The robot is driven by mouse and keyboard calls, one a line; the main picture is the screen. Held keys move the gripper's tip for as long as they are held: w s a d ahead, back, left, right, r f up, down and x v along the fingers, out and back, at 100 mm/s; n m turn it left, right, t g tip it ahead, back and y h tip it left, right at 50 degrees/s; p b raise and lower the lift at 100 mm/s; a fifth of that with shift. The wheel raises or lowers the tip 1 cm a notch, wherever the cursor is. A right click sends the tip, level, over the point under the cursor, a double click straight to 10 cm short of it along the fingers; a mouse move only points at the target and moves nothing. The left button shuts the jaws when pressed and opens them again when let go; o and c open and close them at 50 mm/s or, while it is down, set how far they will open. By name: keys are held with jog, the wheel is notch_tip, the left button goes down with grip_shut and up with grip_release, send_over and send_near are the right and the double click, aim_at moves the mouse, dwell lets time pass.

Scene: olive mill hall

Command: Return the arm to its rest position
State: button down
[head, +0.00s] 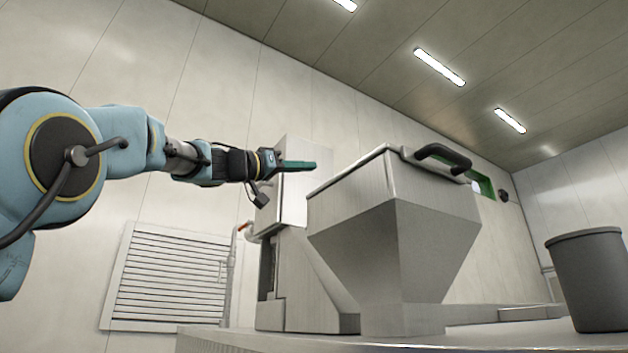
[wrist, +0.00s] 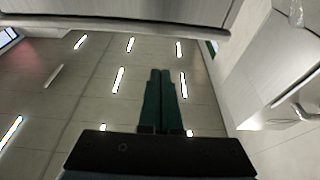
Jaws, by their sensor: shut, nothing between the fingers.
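My arm reaches in from the left in the head view, stretched out nearly level. My gripper (head: 300,165) is at its end, with green fingers pointing right. The fingers are shut and empty, just left of the upper rim of a steel hopper; I cannot tell whether they touch it. In the wrist view the two green fingers of my gripper (wrist: 161,75) lie side by side with the ceiling behind them.
The steel hopper (head: 400,240) with a black handle (head: 443,155) on its lid stands on a bench (head: 480,338). A steel box (head: 290,200) stands behind my gripper. A grey bin (head: 592,285) is at the right. A louvred vent (head: 165,280) is on the wall.

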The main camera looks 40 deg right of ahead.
jog(key=b+v, duration=0.3)
jog(key=v, duration=0.3)
jog(key=w+a+f+n+t+y+p, duration=0.1)
jog(key=w+f+n+t+y, duration=0.25)
jog(key=w+f, duration=0.45)
jog(key=w+a+f+n+t+y+p, duration=0.15)
jog(key=w+f+n, duration=0.3)
jog(key=f, duration=0.75)
jog(key=w+a+f+n+t+y, duration=0.1)
jog(key=w+a+f+n+y, duration=0.15)
jog(key=f, duration=0.55)
jog(key=w+a+f+n+t+y, duration=0.1)
jog(key=w+a+f+n+y, duration=0.2)
jog(key=f, duration=0.5)
jog(key=s+a+f+n+g+y+p, duration=0.1)
jog(key=s+a+f+y, duration=0.15)
jog(key=a+f, duration=0.65)
jog(key=s+a+f+n+g+y+p, duration=0.15)
jog(key=a+f+y, duration=0.25)
jog(key=a+f, duration=0.45)
jog(key=s+a+f+n+g+y+p, duration=0.1)
jog(key=s+a+f+y, duration=0.3)
jog(key=s+a+f, duration=0.8)
jog(key=s+f, duration=0.3)
jog(key=shift+a+f+g+p, duration=0.3)
jog(key=shift+g+p, duration=0.05)
jog(key=shift+p, duration=0.05)
